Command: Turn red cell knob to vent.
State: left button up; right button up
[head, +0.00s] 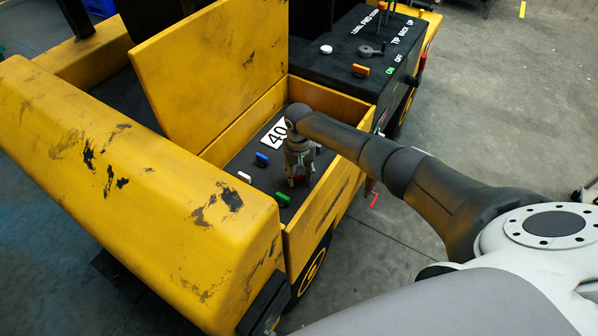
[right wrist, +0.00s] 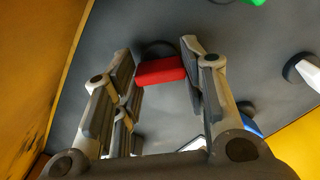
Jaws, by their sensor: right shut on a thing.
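The red knob (right wrist: 160,71) is a short red bar on a dark round base, fixed to a dark panel (right wrist: 225,50). In the right wrist view it sits between the fingertips of my right gripper (right wrist: 165,66), which is shut on it. In the head view my right gripper (head: 299,178) reaches down into the yellow-walled compartment, and its fingers mostly hide the red knob. The knob's vent marking cannot be read. My left gripper is not in view.
Blue (head: 262,159), white (head: 244,177) and green (head: 282,199) knobs stand close by on the same panel, near a white label (head: 273,135). A raised yellow lid (head: 215,70) stands behind. A yellow wall (head: 335,195) borders the compartment on my arm's side.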

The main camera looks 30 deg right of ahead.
jog(key=n, duration=0.4)
jog(key=shift+n, duration=2.2)
jog(key=o, duration=1)
notch_tip(320, 180, up, 12)
jog(key=shift+r, duration=0.1)
